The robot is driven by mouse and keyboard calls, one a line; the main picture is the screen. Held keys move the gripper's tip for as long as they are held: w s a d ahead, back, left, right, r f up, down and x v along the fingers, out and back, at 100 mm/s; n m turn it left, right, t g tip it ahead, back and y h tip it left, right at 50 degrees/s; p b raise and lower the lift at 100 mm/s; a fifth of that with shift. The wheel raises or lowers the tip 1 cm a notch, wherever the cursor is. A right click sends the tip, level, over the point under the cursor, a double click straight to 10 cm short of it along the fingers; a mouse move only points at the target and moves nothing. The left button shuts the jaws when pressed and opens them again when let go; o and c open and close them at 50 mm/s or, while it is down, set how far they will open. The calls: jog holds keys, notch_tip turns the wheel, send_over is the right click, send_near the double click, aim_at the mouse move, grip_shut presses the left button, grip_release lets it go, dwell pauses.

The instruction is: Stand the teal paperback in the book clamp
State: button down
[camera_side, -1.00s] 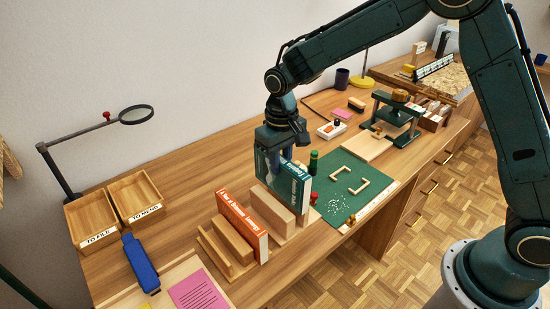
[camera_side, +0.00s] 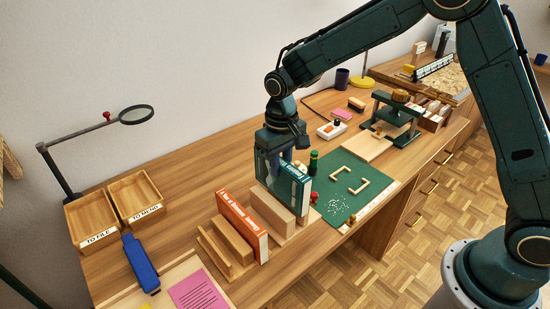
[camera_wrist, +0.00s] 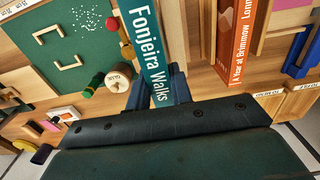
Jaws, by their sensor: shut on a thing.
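The teal paperback (camera_side: 295,188) is upright in my gripper (camera_side: 281,152), spine toward the side camera. In the wrist view the teal paperback (camera_wrist: 155,50) shows its title spine between my gripper's fingers (camera_wrist: 155,92). I cannot tell whether the book's bottom edge touches the base. An orange book (camera_side: 243,224) stands to the left, against wooden slats (camera_side: 224,250).
A green mat (camera_side: 350,205) with pale corner pieces lies to the right, beside a green bottle (camera_side: 313,162) and a red-topped piece (camera_side: 314,198). A green press (camera_side: 396,112) stands farther right. Two wooden trays (camera_side: 92,218) and a blue stapler-like item (camera_side: 140,262) are at left.

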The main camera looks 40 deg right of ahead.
aim_at(281, 187)
jog(key=shift+f, duration=3.9)
jog(key=c, duration=0.8)
grip_release()
jog(key=shift+c, duration=0.2)
jog(key=shift+r, duration=0.1)
jog(key=shift+r, duration=3.4)
